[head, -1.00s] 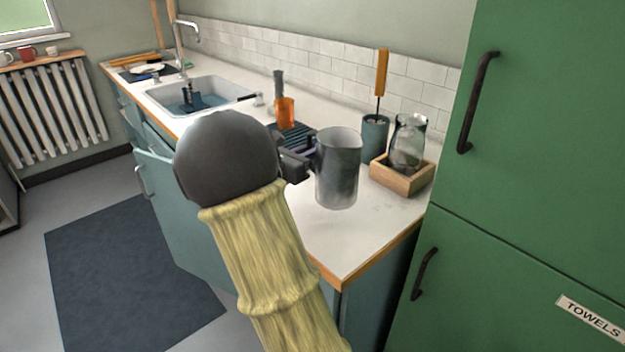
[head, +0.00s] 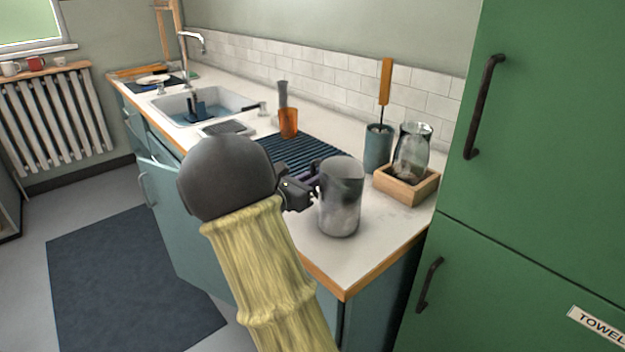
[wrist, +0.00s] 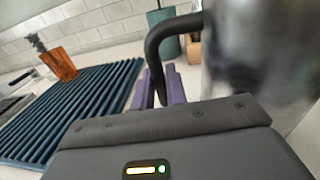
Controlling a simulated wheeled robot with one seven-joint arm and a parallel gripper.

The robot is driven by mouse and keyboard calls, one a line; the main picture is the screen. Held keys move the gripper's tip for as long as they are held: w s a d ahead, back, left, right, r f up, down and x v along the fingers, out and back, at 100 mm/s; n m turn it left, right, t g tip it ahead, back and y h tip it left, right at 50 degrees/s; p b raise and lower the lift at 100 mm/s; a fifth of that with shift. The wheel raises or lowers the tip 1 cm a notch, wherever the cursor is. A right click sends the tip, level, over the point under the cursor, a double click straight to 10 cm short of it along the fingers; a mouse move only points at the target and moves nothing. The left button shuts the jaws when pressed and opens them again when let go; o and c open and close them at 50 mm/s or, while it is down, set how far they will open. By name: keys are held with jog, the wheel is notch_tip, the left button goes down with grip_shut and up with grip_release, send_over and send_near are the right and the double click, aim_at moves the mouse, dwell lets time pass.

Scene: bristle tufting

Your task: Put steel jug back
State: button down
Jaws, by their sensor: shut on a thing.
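The steel jug (head: 341,200) is upright at the front right part of the counter in the head view. It looks to be on or just above the worktop; I cannot tell which. My gripper (head: 314,178) is to its left, shut on the jug's handle. In the wrist view the dark handle (wrist: 155,52) passes between my purple fingers (wrist: 165,87), and the blurred jug body (wrist: 255,50) fills the upper right. The jug's underside is hidden.
A dark ribbed mat (head: 300,152) lies behind the jug, with an orange-bodied tool (head: 288,122) beyond. The sink (head: 205,106) is farther left; a green cabinet (head: 560,150) bounds the right.

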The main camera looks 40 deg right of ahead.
jog(key=shift+f, duration=0.1)
jog(key=c, duration=1.4)
grip_release()
jog(key=shift+a, duration=0.2)
jog(key=a+p, duration=0.1)
jog(key=a, duration=0.2)
jog(key=s+a, duration=0.1)
jog(key=a, duration=0.3)
jog(key=s+a+p, duration=0.1)
jog(key=a, duration=0.3)
jog(key=shift+s+a+p, duration=0.15)
jog(key=shift+a+p, duration=0.05)
jog(key=shift+p, duration=0.15)
